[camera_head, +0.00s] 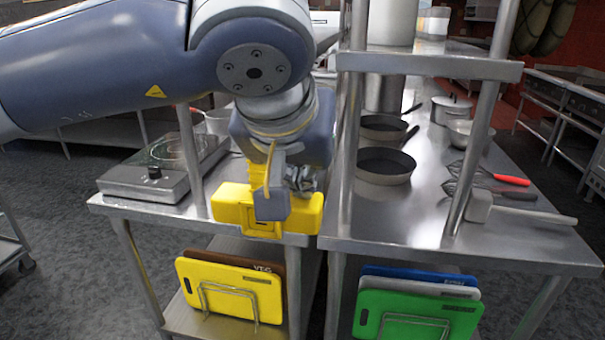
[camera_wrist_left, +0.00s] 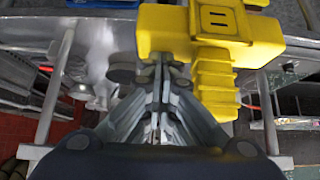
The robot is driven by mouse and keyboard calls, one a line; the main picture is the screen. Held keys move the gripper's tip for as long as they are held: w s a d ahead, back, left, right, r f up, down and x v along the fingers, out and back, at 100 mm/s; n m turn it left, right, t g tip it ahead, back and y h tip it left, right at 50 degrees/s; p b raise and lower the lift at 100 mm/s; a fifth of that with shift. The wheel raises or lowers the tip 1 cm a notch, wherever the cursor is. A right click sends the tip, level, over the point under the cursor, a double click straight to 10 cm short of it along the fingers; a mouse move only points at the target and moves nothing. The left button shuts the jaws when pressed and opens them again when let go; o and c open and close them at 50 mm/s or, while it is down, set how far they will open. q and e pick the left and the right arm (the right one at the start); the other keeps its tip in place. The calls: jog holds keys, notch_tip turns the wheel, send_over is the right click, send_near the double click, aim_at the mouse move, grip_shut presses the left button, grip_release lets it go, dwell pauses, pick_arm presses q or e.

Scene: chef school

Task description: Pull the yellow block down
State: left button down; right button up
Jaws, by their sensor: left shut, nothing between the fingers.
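The yellow block (camera_head: 230,208) is at the front edge of the left steel table in the head view, partly covered by my left wrist. In the left wrist view, the yellow block (camera_wrist_left: 215,50) shows a wide bar with a narrower ribbed stem. My left gripper (camera_head: 303,182) is just above and against the block's right part in the head picture. In the left wrist view, its fingertips (camera_wrist_left: 162,68) are together and empty, close beside the stem. I cannot tell whether they touch it. My right gripper is not in view.
Frying pans (camera_head: 384,166), whisks and a mallet-like tool (camera_head: 480,207) lie on the right table (camera_head: 420,212). Steel posts (camera_head: 348,150) rise beside my arm. Cutting boards (camera_head: 232,288) stand on the shelf below.

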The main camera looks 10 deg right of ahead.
pick_arm(q)
notch_tip(320, 180, up, 3)
jog(key=shift+f+p, duration=0.2)
jog(key=shift+p, duration=0.65)
jog(key=shift+r+p, duration=0.8)
jog(key=shift+r, duration=0.25)
jog(key=shift+s+a, duration=0.1)
jog(key=shift+s, duration=0.35)
jog(key=s+a+r, duration=0.2)
jog(key=s, duration=0.4)
jog(key=shift+s+a, duration=0.15)
jog(key=shift+s, duration=0.2)
